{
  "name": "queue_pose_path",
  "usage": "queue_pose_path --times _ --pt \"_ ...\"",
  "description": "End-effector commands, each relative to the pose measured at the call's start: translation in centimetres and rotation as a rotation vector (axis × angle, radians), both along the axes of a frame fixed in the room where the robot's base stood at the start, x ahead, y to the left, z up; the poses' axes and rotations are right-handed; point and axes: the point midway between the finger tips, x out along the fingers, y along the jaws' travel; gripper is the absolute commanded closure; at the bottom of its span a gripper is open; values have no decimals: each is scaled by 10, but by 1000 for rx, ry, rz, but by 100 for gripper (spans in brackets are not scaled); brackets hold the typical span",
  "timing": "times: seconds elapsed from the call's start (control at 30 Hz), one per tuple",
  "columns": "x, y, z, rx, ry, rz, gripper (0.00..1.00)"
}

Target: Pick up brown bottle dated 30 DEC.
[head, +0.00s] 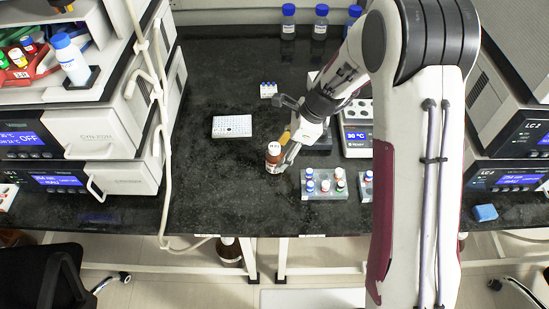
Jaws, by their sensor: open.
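A small brown bottle (273,158) with a pale cap and a white label stands upright on the dark bench. The label's date is too small to read. My gripper (286,154) is open at the bottle's right side, with a finger close to it. I cannot tell whether the finger touches the bottle. Part of the bottle's right side may be hidden by the gripper.
A white well plate (232,126) lies left of the bottle. A grey vial rack (325,193) is close on the right, with a hotplate (357,140) behind it. Blue-capped bottles (320,22) stand at the back. The bench's front edge is near.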

Motion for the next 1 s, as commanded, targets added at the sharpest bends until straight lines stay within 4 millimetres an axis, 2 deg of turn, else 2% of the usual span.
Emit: queue_pose_path --times 0.53,1.0 --pt "6 23 -40 -1 2 2 44" --pt "6 24 -44 -1 0 1 44"
